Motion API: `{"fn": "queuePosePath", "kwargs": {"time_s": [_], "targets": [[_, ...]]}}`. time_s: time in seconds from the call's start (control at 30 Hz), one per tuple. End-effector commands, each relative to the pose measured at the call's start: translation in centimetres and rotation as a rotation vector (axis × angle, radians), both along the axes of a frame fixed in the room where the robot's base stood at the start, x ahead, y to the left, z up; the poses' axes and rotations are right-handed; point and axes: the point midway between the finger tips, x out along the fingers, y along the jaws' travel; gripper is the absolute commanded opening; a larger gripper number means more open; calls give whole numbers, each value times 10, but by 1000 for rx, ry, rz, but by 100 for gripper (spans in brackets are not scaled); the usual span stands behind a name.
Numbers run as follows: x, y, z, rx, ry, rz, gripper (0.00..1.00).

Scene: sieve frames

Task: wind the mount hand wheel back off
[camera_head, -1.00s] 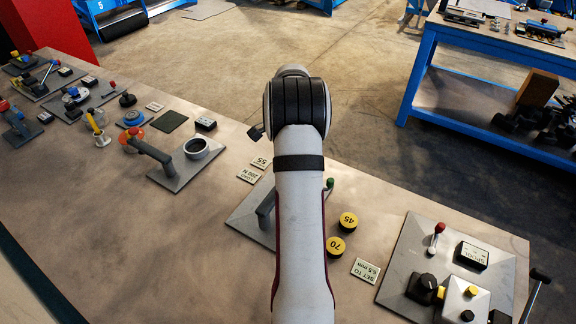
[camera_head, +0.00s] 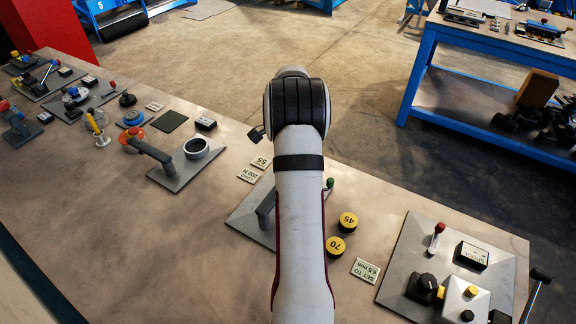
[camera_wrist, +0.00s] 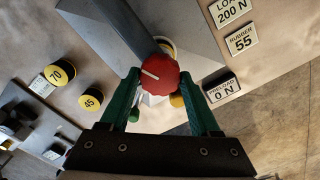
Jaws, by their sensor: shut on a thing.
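The red hand wheel (camera_wrist: 160,75) with a white index mark is at the middle of the wrist view, at the end of a dark grey arm (camera_wrist: 118,27) on a metal mount. The white mark points to the left. My gripper (camera_wrist: 160,76) has its two green fingers on either side of the wheel, shut on its rim. In the head view the mount's base plate (camera_head: 245,220) shows only in part, and my own arm hides the wheel and my gripper.
A dark display reading "PRELOAD 0 N" (camera_wrist: 222,90) stands right of the wheel. Yellow discs marked 70 (camera_wrist: 59,74) and 45 (camera_wrist: 92,101) lie to the left. A control panel (camera_head: 400,262) stands at the bench's right end. Bare bench (camera_head: 120,245) lies left of my arm.

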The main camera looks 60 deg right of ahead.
Motion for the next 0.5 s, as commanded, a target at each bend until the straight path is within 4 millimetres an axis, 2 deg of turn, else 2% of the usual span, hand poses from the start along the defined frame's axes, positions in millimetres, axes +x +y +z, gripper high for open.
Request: {"fn": "queuePosePath", "kwargs": {"time_s": [0.27,0.5], "targets": [[0,0,1,0,0,130,8],[1,0,1,0,0,346,8]]}}
